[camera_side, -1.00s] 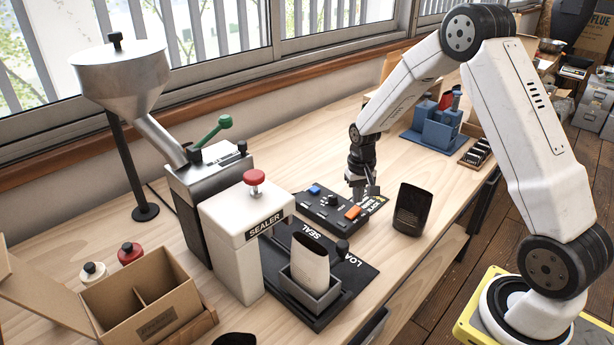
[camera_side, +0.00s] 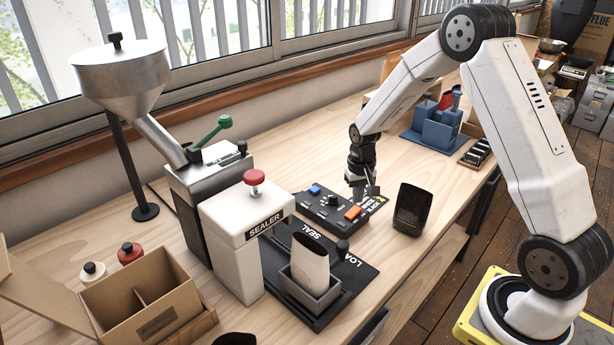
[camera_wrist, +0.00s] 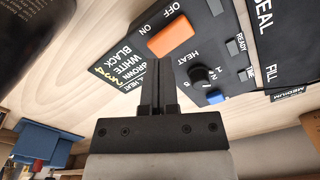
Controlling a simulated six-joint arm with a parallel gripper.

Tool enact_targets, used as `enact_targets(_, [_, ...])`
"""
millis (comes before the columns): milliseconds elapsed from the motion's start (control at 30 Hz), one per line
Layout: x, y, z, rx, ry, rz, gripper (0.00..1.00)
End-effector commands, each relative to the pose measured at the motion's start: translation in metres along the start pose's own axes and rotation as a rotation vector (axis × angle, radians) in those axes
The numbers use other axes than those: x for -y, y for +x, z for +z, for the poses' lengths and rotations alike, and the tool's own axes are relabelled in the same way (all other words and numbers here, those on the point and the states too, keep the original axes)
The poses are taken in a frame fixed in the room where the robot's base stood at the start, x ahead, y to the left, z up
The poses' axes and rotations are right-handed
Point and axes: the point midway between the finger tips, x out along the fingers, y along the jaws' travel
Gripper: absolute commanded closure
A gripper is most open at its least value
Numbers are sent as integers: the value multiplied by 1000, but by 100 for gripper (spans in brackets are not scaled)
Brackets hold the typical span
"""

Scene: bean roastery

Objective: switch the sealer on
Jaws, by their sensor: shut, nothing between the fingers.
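The sealer is a white box labelled SEALER (camera_side: 247,223) with a red knob on top, left of centre in the side view. A black control panel (camera_side: 325,212) lies on the bench to its right. It carries an orange rocker switch (camera_side: 352,213), which is large in the wrist view (camera_wrist: 171,37), with OFF and ON printed beside it. I cannot tell which way it is tipped. My gripper (camera_side: 366,193) is shut and empty, low over the panel. In the wrist view its fingertips (camera_wrist: 163,64) are just beside the orange switch; contact is unclear.
The panel also has a HEAT knob (camera_wrist: 201,74) and a blue button (camera_wrist: 215,97). A dark pouch (camera_side: 412,209) stands right of the panel. A white pouch (camera_side: 310,262) stands in a grey holder in front of the sealer. A blue rack (camera_side: 436,128) stands behind.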

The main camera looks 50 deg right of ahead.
Motion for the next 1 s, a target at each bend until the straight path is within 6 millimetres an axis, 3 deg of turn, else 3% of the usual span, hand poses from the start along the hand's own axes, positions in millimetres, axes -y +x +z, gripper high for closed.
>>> enact_targets(1000, [0,10,0,0,0,0,100])
